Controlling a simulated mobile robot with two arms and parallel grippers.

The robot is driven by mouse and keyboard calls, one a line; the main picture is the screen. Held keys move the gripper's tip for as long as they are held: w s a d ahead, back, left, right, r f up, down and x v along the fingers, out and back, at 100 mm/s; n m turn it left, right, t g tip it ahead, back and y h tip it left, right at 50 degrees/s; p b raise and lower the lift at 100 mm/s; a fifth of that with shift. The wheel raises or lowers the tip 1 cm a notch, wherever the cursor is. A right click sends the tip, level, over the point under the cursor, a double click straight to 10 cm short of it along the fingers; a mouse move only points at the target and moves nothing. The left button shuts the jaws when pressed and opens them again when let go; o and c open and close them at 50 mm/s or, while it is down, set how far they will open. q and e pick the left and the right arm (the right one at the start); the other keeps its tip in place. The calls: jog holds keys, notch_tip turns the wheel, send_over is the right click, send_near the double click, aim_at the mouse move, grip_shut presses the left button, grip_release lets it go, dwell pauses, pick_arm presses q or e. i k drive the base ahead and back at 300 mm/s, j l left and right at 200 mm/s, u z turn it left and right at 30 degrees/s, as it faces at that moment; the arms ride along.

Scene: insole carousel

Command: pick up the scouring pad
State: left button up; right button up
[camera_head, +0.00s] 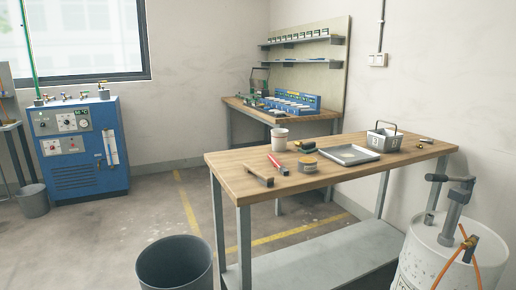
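I cannot single out the scouring pad with certainty. Small items lie on the near wooden workbench (235,162). A red stick-like item (278,165) lies left of the round one. A brown wooden piece (258,175) lies near the front left edge. Neither of my grippers is in view.
A white cup (280,138), a grey tray (348,155) and a handled basket (384,138) stand on the bench. A grey bin (175,265) is on the floor at front, a white drum (445,262) at right. Open floor lies left of the bench.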

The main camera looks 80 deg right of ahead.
aim_at(309, 147)
jog(key=z, duration=2.95)
